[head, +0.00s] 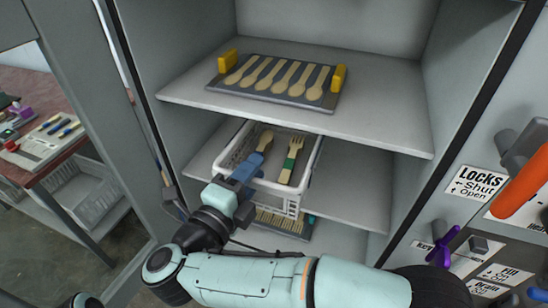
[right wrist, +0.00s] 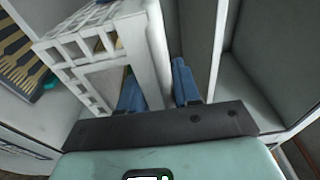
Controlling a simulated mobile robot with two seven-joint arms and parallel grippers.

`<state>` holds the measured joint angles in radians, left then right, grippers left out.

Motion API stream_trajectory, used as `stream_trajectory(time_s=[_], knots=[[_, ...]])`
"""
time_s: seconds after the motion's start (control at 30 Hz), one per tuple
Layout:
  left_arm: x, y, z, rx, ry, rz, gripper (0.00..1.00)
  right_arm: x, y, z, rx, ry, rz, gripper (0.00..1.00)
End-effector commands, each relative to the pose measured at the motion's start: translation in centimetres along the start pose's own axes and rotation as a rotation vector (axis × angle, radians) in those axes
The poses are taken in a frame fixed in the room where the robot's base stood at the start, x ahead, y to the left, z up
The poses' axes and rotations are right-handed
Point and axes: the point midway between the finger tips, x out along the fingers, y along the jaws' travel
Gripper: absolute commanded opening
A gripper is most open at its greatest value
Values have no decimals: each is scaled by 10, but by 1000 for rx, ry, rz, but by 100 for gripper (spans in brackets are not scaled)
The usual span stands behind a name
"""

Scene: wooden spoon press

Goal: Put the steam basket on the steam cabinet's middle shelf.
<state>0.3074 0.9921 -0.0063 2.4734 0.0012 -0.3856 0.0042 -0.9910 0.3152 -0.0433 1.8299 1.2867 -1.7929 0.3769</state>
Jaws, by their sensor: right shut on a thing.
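The steam basket (head: 309,165) is a white slotted basket holding a wooden spoon (head: 265,140) and a fork with a green band (head: 291,160). It is inside the open steam cabinet, at the middle shelf (head: 355,195), with its near end toward the front edge. I cannot tell whether its base touches the shelf. My right gripper (head: 249,172) is shut on the basket's near wall. In the right wrist view the blue fingers (right wrist: 158,88) stand on both sides of the white basket wall (right wrist: 155,50). My left gripper is not in view.
The top shelf (head: 390,125) bears a dark tray of wooden spoons (head: 280,80) with yellow end blocks. A tray of forks (head: 283,220) lies below the middle shelf. A labelled panel with an orange handle (head: 520,182) is at right. Middle shelf room shows right of the basket.

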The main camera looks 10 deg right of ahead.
Motion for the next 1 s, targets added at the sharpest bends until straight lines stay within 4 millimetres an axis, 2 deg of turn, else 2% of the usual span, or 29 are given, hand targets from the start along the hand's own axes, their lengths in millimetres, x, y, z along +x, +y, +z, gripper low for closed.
stream_trajectory(time_s=[0.03,0.2,0.5,0.6,0.7,0.93,1.0], knots=[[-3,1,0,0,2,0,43,15,-2,1,2,6,-2,0],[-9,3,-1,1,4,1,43,56,-2,6,2,4,-2,0],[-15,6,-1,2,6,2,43,96,-1,12,2,2,-2,0],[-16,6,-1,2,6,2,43,105,0,13,1,0,-3,0],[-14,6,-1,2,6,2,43,102,12,14,-1,-2,-2,0],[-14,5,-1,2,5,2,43,102,24,13,0,0,-2,0],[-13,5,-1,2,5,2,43,102,33,14,-3,0,-2,0]])
